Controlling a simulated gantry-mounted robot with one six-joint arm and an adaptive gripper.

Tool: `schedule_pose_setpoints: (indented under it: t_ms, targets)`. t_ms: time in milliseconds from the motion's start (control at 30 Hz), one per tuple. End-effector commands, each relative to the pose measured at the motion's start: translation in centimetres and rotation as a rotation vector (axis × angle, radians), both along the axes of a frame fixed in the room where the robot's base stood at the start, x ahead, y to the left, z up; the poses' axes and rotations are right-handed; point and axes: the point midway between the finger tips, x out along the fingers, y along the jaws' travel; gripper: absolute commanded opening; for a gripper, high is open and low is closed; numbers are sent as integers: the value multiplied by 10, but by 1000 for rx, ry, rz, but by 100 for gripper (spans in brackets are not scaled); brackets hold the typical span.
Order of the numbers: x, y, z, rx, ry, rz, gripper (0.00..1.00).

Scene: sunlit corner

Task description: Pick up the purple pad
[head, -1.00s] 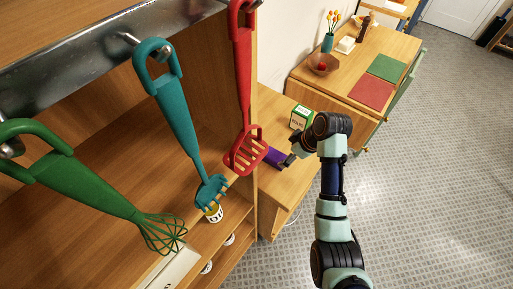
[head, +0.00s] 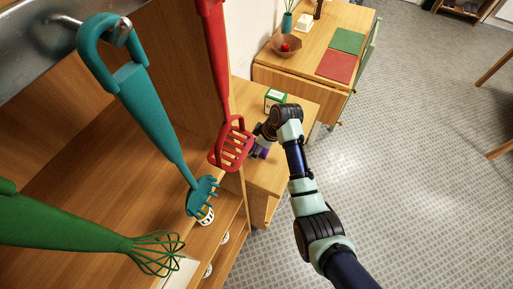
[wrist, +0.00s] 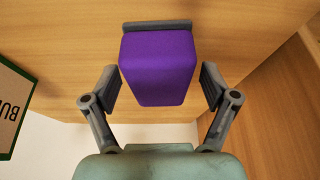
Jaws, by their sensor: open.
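The purple pad (wrist: 158,68) is a block with a grey strip along its far edge, on a wooden surface in the wrist view. My gripper (wrist: 162,87) is open, with one finger on each side of the pad's near part. Small gaps seem to show between the fingers and the pad, and I cannot tell whether either touches it. In the head view only a little of the purple pad (head: 263,153) shows below my gripper (head: 258,143), beside the red utensil. The rest is hidden.
A green and white box (head: 275,97) stands close by; its edge shows at the left in the wrist view (wrist: 14,105). A red slotted utensil (head: 232,145), a teal one (head: 150,115) and a green whisk (head: 150,250) hang in front. A wooden panel (wrist: 275,110) stands at the right.

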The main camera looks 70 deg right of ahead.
Motion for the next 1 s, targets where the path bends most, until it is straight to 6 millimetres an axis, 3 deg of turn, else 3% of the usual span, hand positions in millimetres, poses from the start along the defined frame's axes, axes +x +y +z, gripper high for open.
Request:
schedule_pose_setpoints:
  t_ms: [200, 567, 833, 1000]
  targets:
    - [1, 0, 0, -1, 0, 0, 84]
    - [0, 0, 0, -1, 0, 0, 24]
    - [1, 0, 4, -2, -1, -1, 23]
    - [1, -1, 35, -4, -3, 0, 23]
